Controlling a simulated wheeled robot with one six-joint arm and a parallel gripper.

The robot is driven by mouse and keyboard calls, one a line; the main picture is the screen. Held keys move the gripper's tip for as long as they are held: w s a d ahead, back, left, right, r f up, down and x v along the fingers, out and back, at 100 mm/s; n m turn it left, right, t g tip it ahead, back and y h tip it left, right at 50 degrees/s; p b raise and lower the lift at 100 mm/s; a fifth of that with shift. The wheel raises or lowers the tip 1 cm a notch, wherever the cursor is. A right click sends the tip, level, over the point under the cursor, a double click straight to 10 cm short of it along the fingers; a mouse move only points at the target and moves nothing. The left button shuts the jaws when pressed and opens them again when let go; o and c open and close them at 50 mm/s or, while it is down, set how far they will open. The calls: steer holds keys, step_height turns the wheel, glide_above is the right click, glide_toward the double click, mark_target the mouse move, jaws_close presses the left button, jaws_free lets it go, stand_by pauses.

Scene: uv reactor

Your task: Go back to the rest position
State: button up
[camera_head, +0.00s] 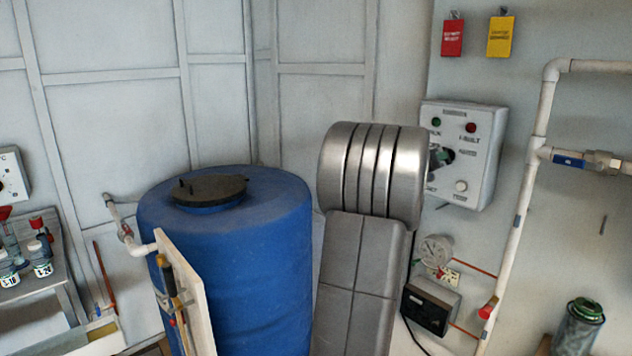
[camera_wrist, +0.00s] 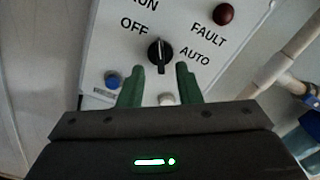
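My gripper (camera_wrist: 160,67) is open in the wrist view, its two green fingers apart with nothing between them. The black selector knob (camera_wrist: 160,54) on the control box (camera_wrist: 110,45) lies just beyond the fingertips, in line with the gap. The labels OFF and AUTO flank the knob. I cannot tell exactly where it points. In the head view the control box (camera_head: 481,130) hangs on the right wall, and my silver arm partly hides the gripper and knob at its left side.
A blue drum (camera_head: 250,240) stands left of my arm. A white pipe (camera_head: 520,220) runs down the wall right of the box, with a blue-handled valve (camera_head: 570,160). A gauge (camera_head: 435,250) and a black box (camera_head: 430,307) sit below. A bench (camera_head: 35,284) holds bottles at far left.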

steer(key=b+v, duration=0.2)
steer(key=v, duration=0.7)
steer(key=w+d+m+p, duration=0.2)
steer(key=w+d+m, duration=0.6)
steer(key=d, duration=0.2)
steer(key=shift+w+d+m, duration=0.25)
steer(key=shift+w+m, duration=0.15)
stand_by(0.5)
